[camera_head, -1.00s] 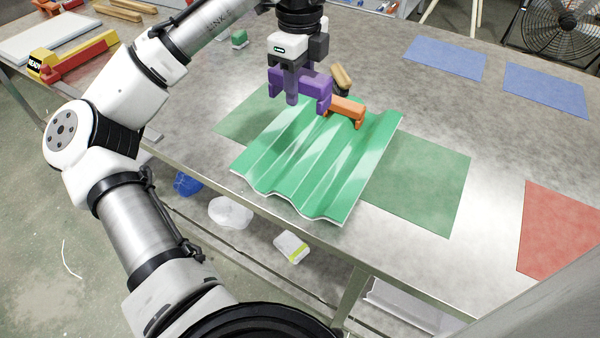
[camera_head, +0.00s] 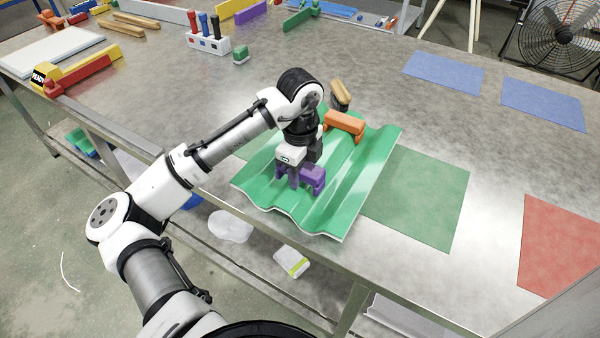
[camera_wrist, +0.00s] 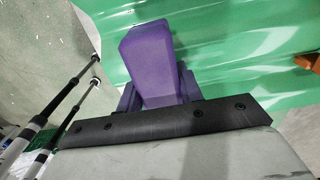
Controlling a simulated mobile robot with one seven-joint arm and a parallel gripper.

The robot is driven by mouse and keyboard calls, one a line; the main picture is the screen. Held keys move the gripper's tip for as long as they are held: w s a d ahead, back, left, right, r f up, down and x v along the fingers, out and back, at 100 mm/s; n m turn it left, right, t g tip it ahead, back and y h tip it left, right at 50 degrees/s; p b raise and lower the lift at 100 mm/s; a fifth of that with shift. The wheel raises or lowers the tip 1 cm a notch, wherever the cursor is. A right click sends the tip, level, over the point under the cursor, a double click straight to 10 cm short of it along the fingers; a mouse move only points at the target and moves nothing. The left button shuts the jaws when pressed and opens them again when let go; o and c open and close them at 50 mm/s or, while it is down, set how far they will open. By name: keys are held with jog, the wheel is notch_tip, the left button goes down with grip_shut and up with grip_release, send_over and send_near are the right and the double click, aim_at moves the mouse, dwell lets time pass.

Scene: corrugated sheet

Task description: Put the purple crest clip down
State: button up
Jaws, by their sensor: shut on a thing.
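The purple crest clip (camera_head: 312,177) is in my gripper (camera_head: 298,182), low over the front left part of the green corrugated sheet (camera_head: 345,200). My gripper is shut on the clip. In the wrist view the purple clip (camera_wrist: 150,60) sticks out beyond the dark gripper bar, with the green sheet (camera_wrist: 230,40) behind it. I cannot tell whether the clip touches the sheet. An orange clip (camera_head: 345,122) sits on the sheet's far part.
A wooden-handled brush (camera_head: 340,93) lies just behind the sheet. A green mat (camera_head: 420,195) shows under the sheet's right side. A red mat (camera_head: 560,245) and two blue mats (camera_head: 443,72) lie flat to the right. The table's front edge runs close below the sheet.

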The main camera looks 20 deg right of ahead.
jog(key=shift+f, duration=0.7)
